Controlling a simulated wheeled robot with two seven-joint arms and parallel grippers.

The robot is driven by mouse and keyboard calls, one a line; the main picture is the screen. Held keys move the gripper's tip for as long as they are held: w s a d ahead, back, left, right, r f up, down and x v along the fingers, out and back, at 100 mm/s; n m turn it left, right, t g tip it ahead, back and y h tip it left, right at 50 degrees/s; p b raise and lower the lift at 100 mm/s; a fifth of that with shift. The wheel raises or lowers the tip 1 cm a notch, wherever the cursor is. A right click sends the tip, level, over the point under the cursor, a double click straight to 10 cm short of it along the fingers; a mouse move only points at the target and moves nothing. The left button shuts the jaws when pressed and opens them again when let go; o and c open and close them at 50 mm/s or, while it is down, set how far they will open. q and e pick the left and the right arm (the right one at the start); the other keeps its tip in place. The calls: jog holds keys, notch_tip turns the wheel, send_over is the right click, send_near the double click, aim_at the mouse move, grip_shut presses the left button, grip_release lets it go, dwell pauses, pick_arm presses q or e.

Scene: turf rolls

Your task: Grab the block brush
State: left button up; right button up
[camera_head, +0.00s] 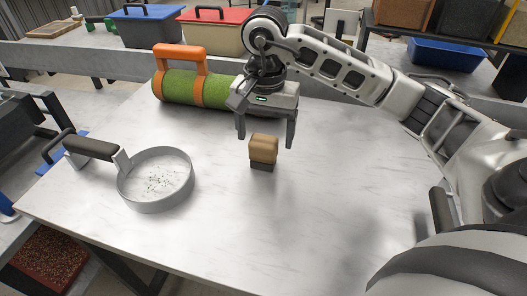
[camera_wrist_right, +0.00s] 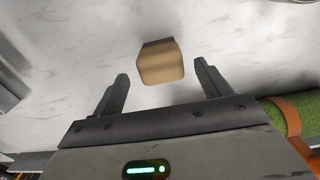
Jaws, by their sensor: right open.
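The block brush (camera_head: 263,150) has a tan wooden block on top and a dark lower part, and it stands on the white table near the middle. My right gripper (camera_head: 266,140) is open above the brush, with one finger to each side of it in the head view. In the right wrist view the brush (camera_wrist_right: 161,64) lies just past the two open fingertips (camera_wrist_right: 161,72), in line with the gap between them. The fingers do not appear to touch it. My left gripper is not in view.
A round sieve (camera_head: 157,204) with a dark handle stands on the table's left. A green turf roll (camera_head: 180,87) with an orange carrier (camera_head: 203,92) lies behind the brush. The white table (camera_head: 240,235) is clear in front. Lidded boxes (camera_head: 147,27) stand on a rear counter.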

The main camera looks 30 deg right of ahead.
aim_at(263, 153)
jog(key=shift+a+f+p, duration=0.2)
jog(key=shift+f+p, duration=0.25)
jog(key=shift+f, duration=2.3)
jog(key=c, duration=1.1)
